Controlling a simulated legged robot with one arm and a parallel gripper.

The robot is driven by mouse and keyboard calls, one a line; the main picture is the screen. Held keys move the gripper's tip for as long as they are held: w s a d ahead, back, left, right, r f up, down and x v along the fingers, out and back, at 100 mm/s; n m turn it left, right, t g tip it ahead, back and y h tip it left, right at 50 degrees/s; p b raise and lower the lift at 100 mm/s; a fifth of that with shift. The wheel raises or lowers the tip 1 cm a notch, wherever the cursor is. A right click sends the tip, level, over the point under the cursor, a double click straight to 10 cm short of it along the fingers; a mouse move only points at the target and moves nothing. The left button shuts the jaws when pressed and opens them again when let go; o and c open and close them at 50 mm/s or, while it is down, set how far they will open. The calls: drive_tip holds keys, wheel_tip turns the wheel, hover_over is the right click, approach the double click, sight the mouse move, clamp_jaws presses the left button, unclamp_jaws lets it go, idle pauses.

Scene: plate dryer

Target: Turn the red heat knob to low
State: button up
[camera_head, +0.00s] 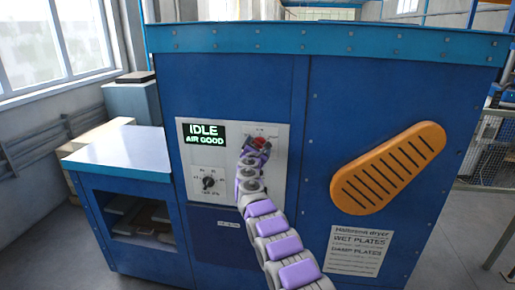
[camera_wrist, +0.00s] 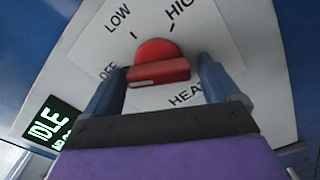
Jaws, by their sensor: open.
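The red heat knob (camera_wrist: 158,62) is on a light panel (camera_wrist: 90,45) with the words OFF, LOW, HIGH and HEAT. In the wrist view its raised bar lies nearly level, left end towards OFF; I cannot tell which end is the pointer. My gripper (camera_wrist: 164,67) is open, one blue-grey finger on each side of the knob. A gap shows at the right finger; the left finger is close, and contact is unclear. In the head view the red knob (camera_head: 259,142) is partly hidden by my gripper (camera_head: 253,151).
The display (camera_head: 205,134) reads IDLE and AIR GOOD. A black dial (camera_head: 208,183) sits lower left on the panel. A side bench (camera_head: 118,153) stands at left.

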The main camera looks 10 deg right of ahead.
drive_tip(key=c, duration=1)
drive_tip(key=shift+o, duration=0.2)
drive_tip(key=shift+a+m+b, duration=0.1)
drive_tip(key=shift+m+b, duration=0.2)
drive_tip(key=shift+m, duration=0.1)
drive_tip(key=shift+m+b, duration=0.6)
drive_tip(key=shift+m, duration=0.4)
drive_tip(key=m+b, duration=0.1)
drive_tip(key=m, duration=0.2)
drive_tip(key=shift+a+m, duration=0.15)
drive_tip(key=shift+m, duration=0.15)
drive_tip(key=shift+r+m, duration=0.25)
drive_tip(key=shift+m, duration=0.65)
drive_tip(key=shift+m+p, duration=0.35)
drive_tip(key=shift+m, duration=1.45)
drive_tip(key=shift+f, duration=0.1)
